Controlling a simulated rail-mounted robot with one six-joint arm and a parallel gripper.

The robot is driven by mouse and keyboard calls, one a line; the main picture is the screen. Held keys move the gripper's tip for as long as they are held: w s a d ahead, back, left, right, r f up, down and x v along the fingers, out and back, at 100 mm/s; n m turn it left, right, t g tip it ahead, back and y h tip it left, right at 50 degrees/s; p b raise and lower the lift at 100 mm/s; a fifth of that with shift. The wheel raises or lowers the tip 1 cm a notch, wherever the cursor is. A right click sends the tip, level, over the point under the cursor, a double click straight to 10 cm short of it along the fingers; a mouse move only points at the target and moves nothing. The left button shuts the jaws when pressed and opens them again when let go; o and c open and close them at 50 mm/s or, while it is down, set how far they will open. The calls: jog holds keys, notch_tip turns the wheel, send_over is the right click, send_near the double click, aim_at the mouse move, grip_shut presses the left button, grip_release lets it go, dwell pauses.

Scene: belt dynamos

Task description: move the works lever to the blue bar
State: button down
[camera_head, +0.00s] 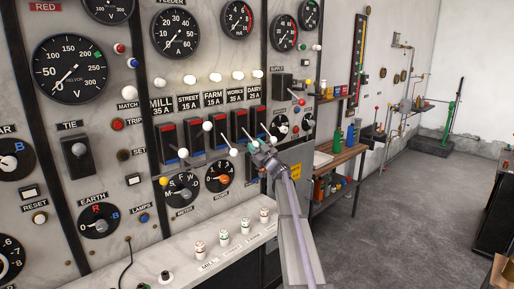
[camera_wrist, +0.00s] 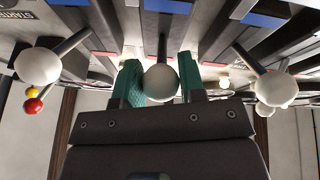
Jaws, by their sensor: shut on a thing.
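The works lever is a black switch lever with a white ball knob, on the panel under the WORKS 35 A label (camera_head: 235,93). My gripper (camera_head: 256,143) is in front of that switch. In the wrist view its two green fingers stand on either side of the white knob (camera_wrist: 161,82), shut on it. The lever's dark rod (camera_wrist: 162,48) runs from the knob back to the switch. A blue bar (camera_wrist: 168,6) shows at the top, beyond the rod. Whether the lever touches a bar cannot be told.
Neighbouring levers with white knobs stand close on both sides, the farm knob (camera_head: 233,152) to the left and the dairy knob (camera_head: 273,140) to the right. A white ledge with several small knobs (camera_head: 223,236) juts out below. Open floor (camera_head: 400,200) lies right.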

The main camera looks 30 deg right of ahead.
jog(key=shift+w+a+f, duration=0.1)
jog(key=shift+w, duration=0.05)
jog(key=c, duration=1.1)
grip_release()
jog(key=shift+o, duration=0.7)
jog(key=shift+w+a, duration=0.15)
jog(key=shift+o, duration=1.2)
jog(key=b+v, duration=0.4)
jog(key=v, duration=0.7)
